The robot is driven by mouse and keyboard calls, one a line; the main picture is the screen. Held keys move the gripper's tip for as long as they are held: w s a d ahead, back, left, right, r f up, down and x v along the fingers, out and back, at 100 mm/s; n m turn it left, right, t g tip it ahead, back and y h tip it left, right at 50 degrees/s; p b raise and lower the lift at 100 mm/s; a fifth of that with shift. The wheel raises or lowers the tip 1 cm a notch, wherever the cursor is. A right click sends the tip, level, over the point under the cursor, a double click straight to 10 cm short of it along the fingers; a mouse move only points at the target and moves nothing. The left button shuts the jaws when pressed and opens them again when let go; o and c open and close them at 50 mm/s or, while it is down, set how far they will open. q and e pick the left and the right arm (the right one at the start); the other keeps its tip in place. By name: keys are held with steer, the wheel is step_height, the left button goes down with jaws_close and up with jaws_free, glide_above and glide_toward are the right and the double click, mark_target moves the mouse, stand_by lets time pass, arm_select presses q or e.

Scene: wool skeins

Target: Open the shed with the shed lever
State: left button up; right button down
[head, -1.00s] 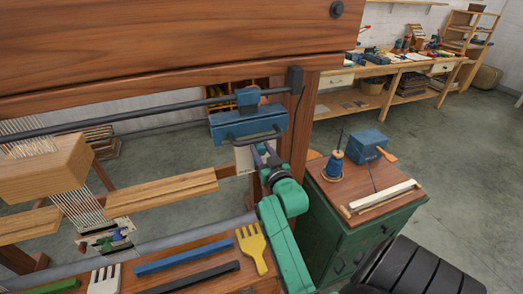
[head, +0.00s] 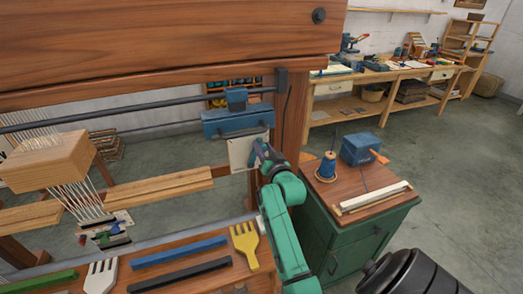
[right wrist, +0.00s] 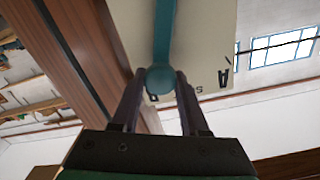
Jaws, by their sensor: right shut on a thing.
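The shed lever shows in the right wrist view as a teal bar ending in a round knob (right wrist: 160,80). It lies in front of a cream plate (right wrist: 205,40) with dark letters. My right gripper (right wrist: 159,78) has its two fingers on either side of the knob and is shut on it. In the head view the cream plate (head: 240,154) is beside the loom's right post, and my right gripper (head: 259,150) is at its right edge. The lever is mostly hidden there by the gripper. My left gripper is not in view.
A blue box (head: 236,122) hangs on the loom's dark rail just above the plate. The wooden post (head: 292,110) stands close by. A green cabinet (head: 345,240) holds a blue spool (head: 327,168) and blue block. A yellow comb (head: 245,245) lies on the loom's front shelf.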

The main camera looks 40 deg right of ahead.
steer(key=shift+s+d+f+m, duration=0.15)
steer(key=shift+d+m, duration=0.3)
steer(key=shift+m, duration=0.05)
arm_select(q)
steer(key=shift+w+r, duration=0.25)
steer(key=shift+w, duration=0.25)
arm_select(e)
steer(key=shift+s+d+f+m, duration=0.2)
steer(key=shift+d+m, duration=0.15)
steer(key=shift+m, duration=0.15)
steer(key=shift+c, duration=2.3)
jaws_free()
steer(key=shift+w, duration=0.1)
steer(key=shift+w+d+f, duration=0.1)
steer(key=shift+w+f, duration=0.1)
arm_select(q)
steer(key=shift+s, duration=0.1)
arm_select(e)
steer(key=shift+s, duration=0.1)
